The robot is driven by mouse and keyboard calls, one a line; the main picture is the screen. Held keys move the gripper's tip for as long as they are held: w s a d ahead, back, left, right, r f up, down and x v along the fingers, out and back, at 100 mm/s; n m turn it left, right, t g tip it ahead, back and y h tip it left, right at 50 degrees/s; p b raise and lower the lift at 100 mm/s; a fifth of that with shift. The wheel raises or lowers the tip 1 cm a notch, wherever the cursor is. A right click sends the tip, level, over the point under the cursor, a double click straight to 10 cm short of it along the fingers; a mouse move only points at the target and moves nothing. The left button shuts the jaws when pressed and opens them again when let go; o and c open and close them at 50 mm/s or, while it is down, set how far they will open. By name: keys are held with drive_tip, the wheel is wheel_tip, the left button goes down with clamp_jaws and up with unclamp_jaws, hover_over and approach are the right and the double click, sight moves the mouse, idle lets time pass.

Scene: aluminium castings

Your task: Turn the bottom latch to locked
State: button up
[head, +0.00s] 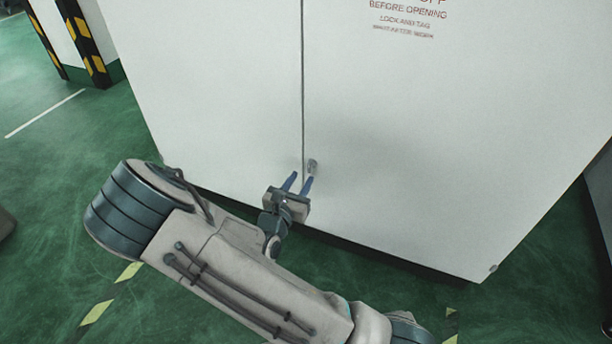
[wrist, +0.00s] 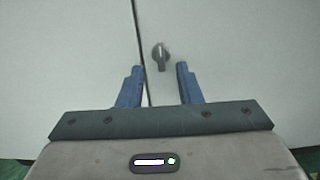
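The bottom latch (head: 312,166) is a small grey metal knob low on the right door of a white cabinet, just right of the door seam. In the wrist view the latch (wrist: 161,57) shows a round base with a bar hanging roughly vertical. My gripper (head: 299,181) is in front of the cabinet, just below and left of the latch in the head view. Its two blue fingers are apart with nothing between them. In the wrist view my gripper (wrist: 157,71) has the latch ahead, between the lines of the fingers. I see no contact.
The white cabinet (head: 420,130) fills the space ahead, with red warning text near its top. Its lower edge is dark above a green floor (head: 60,200). A yellow-and-black striped post (head: 80,35) stands at the back left. The floor to the left is mostly clear.

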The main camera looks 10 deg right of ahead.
sight(308, 168)
drive_tip(key=shift+b+x, duration=0.45)
drive_tip(key=shift+x, duration=1.8)
drive_tip(key=shift+c, duration=0.3)
clamp_jaws()
